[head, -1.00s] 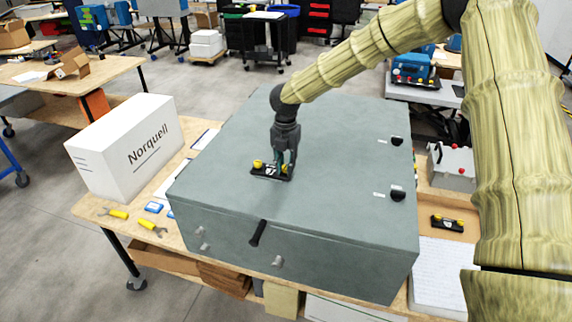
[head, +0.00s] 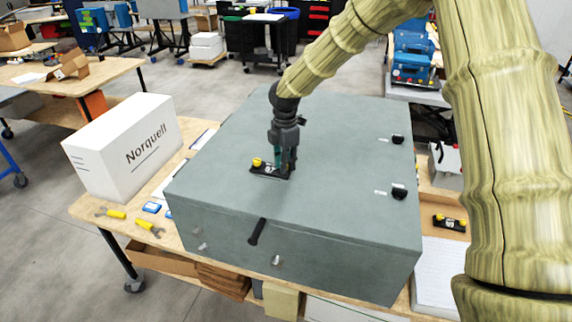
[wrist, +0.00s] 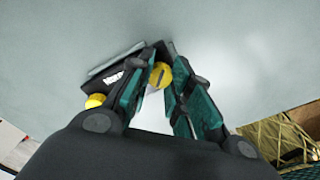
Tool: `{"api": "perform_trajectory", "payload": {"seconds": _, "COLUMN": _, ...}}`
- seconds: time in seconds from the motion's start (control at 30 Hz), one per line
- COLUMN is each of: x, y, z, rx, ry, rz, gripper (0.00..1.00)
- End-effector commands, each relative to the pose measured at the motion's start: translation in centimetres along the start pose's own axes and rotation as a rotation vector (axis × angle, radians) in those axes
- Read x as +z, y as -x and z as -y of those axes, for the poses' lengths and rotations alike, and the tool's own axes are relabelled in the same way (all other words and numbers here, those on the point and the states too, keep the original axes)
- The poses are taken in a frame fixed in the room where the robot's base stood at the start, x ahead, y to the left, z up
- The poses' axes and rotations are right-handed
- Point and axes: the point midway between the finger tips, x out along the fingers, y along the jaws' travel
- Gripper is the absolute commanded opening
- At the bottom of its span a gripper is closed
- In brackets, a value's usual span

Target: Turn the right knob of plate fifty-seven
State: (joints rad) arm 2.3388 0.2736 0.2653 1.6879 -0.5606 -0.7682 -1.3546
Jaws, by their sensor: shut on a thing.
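A small black plate (head: 258,171) with a white label lies on top of the large grey analyser box (head: 330,215); its number is too small to read. Its left yellow knob (head: 257,162) is clear in the head view. My gripper (head: 283,172) points down at the plate's right end and hides the right knob in that view. In the wrist view the plate (wrist: 125,70) shows its label, and one yellow knob (wrist: 160,75) sits between the teal-padded fingers, which are shut on it. The other yellow knob (wrist: 95,101) is outside the fingers.
Another black plate with yellow knobs (head: 449,222) lies on the table to the right. A white Norquell box (head: 128,145) and yellow-handled tools (head: 148,227) are at left. Black knobs (head: 398,191) and a black front handle (head: 257,231) project from the grey box.

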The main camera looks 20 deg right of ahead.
Motion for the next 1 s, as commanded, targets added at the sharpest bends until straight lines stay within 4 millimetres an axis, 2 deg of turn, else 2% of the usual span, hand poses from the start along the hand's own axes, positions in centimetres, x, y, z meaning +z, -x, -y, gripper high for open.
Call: {"api": "perform_trajectory", "payload": {"seconds": 1.0, "x": 0.09, "y": -0.07, "z": 0.13, "rx": -0.002, "ry": -0.965, "rz": 0.004, "gripper": 0.0}}
